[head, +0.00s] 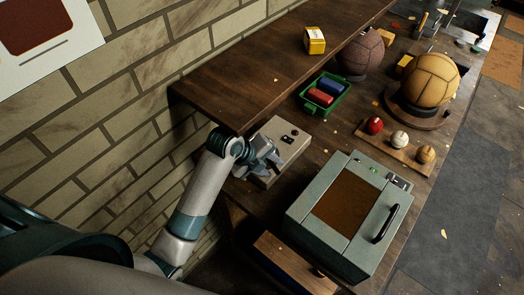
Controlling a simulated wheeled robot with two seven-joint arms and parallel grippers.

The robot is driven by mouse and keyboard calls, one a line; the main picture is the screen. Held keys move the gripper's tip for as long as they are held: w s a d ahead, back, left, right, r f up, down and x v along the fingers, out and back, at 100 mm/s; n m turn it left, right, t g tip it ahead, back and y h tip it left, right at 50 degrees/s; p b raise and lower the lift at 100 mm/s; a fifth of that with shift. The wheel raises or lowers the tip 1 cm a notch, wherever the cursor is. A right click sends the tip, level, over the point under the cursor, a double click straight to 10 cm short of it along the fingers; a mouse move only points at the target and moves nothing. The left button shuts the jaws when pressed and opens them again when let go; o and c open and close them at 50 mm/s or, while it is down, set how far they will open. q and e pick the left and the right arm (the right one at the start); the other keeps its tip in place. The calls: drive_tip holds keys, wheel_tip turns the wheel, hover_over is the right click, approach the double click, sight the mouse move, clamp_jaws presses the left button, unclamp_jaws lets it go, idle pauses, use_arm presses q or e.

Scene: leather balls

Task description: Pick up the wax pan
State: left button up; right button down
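I cannot make out a wax pan for certain; the gripper hides part of the box's near side. My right gripper is not in view.
A green tray (309,105) holds red and blue blocks. A grey oven-like box (298,208) with a black handle stands nearer. A yellow tin (314,41) sits on the shelf (250,62) above. Small balls (398,139) and larger leather balls (431,80) are at right.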

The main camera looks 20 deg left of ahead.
use_arm(q)
clamp_jaws()
idle(0.5)
drive_tip(key=shift+w+r+b, duration=0.1)
drive_tip(key=shift+r+b, duration=0.05)
drive_tip(key=shift+b, duration=0.5)
drive_tip(key=shift+s+a, duration=0.25)
drive_tip(key=s+a+b, duration=0.8)
drive_tip(key=s+a, duration=0.2)
drive_tip(key=s, duration=0.3)
drive_tip(key=shift+s+a+r, duration=0.15)
drive_tip(key=shift+s+a, duration=0.15)
drive_tip(key=shift+a, duration=0.1)
